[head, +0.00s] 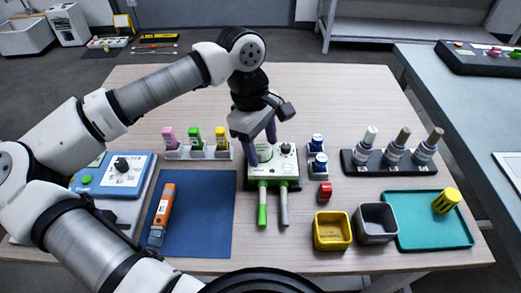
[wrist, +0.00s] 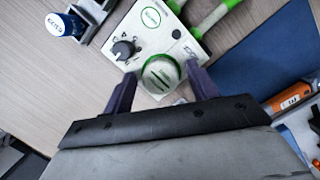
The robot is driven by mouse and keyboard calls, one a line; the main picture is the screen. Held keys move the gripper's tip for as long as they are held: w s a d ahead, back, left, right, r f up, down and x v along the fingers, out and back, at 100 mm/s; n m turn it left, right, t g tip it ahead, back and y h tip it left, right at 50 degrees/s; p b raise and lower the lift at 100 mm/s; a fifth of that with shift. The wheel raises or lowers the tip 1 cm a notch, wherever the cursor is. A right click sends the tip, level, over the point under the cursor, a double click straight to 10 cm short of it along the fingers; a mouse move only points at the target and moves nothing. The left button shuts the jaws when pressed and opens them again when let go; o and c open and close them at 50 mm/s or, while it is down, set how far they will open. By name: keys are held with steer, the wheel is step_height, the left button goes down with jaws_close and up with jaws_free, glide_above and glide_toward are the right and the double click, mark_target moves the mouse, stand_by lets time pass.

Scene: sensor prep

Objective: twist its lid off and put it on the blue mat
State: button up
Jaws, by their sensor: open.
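My gripper (head: 262,145) points down over the white and green device (head: 287,162) in the middle of the table. In the wrist view my gripper (wrist: 160,85) is open, its two purple fingers on either side of a round green and white lid (wrist: 160,73). I cannot tell whether the fingers touch it. What lies under the lid is hidden. The blue mat (head: 210,215) lies left of the device, with an orange tool (head: 163,209) on its left part; its edge also shows in the wrist view (wrist: 265,50).
A blue instrument (head: 135,170) stands left of the mat. Coloured pieces in a rack (head: 198,154) stand behind the mat. The mat's right part is clear.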

steer(key=c, duration=0.7)
steer(key=n+b, duration=0.2)
steer(key=n, duration=0.1)
steer(key=shift+f+t, duration=0.15)
steer(key=shift+t, duration=0.15)
steer(key=n+t+b, duration=0.1)
steer(key=n+b, duration=0.2)
steer(key=n, duration=0.1)
steer(key=shift+n, duration=0.4)
steer(key=n+b, duration=0.2)
steer(key=n, duration=0.2)
steer(key=shift+t+b, duration=0.3)
steer(key=shift+b, duration=0.05)
steer(key=shift+n+t+b, duration=0.3)
steer(key=shift+n+b, duration=0.85)
steer(key=shift+n, duration=0.95)
steer(key=shift+d+p+v, duration=0.2)
steer(key=shift+p+v, duration=0.65)
steer(key=shift+v, duration=0.55)
